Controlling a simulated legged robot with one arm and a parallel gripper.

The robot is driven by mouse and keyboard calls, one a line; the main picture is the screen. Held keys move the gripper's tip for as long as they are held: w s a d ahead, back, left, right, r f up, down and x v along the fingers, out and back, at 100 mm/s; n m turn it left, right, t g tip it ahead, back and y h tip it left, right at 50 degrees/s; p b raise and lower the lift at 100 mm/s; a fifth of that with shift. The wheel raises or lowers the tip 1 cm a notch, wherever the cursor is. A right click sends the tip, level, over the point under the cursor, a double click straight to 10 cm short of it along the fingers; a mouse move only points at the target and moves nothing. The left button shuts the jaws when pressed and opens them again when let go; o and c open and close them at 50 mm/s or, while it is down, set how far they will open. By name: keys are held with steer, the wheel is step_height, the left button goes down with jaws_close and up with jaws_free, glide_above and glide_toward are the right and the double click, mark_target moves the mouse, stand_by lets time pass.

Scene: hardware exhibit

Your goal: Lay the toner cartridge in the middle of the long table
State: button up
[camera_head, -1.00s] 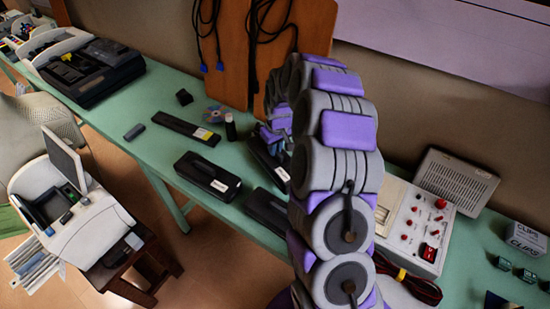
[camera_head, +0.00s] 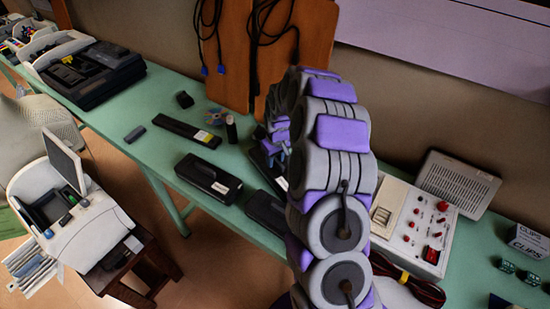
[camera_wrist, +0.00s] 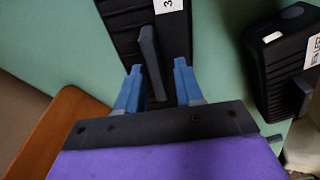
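Several black toner cartridges lie on the long green table (camera_head: 150,98); I cannot tell which one the task means. One cartridge (camera_head: 208,179) with a white label lies near the front edge, and another (camera_head: 267,211) lies to its right, partly behind my arm. My gripper (camera_wrist: 156,88) is over a third cartridge (camera_wrist: 122,28), which has a white label and a raised ridge (camera_wrist: 152,60). The two blue fingers are open, one on each side of the ridge, with gaps visible. In the head view my gripper (camera_head: 272,148) partly hides this cartridge.
A neighbouring cartridge (camera_wrist: 278,68) is close on the right in the wrist view. A flat black bar (camera_head: 186,131), a dark bottle (camera_head: 231,129) and a small black block (camera_head: 184,99) lie nearby. Brown boards (camera_head: 290,50) with cables stand behind. A control box (camera_head: 412,225) is right of my arm.

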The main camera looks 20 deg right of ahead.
steer(key=shift+o, duration=0.2)
steer(key=shift+d, duration=0.2)
steer(key=shift+r, duration=0.25)
step_height(320, 180, up, 11)
steer(key=s+p, duration=0.1)
steer(key=p, duration=0.1)
steer(key=s+a+r, duration=0.5)
steer(key=s+r, duration=0.1)
steer(key=s, duration=0.2)
steer(key=s+a+r+g, duration=0.1)
steer(key=s+a+r, duration=0.1)
steer(key=s, duration=0.9)
steer(key=s+a+r+m+g, duration=0.1)
steer(key=s+a, duration=0.1)
steer(key=s, duration=0.9)
steer(key=s+a+r+m+g, duration=0.1)
steer(key=s+a+r, duration=0.1)
steer(key=s, duration=0.8)
steer(key=shift+s+a+r, duration=0.35)
steer(key=shift+s+a, duration=0.05)
steer(key=shift+a, duration=0.2)
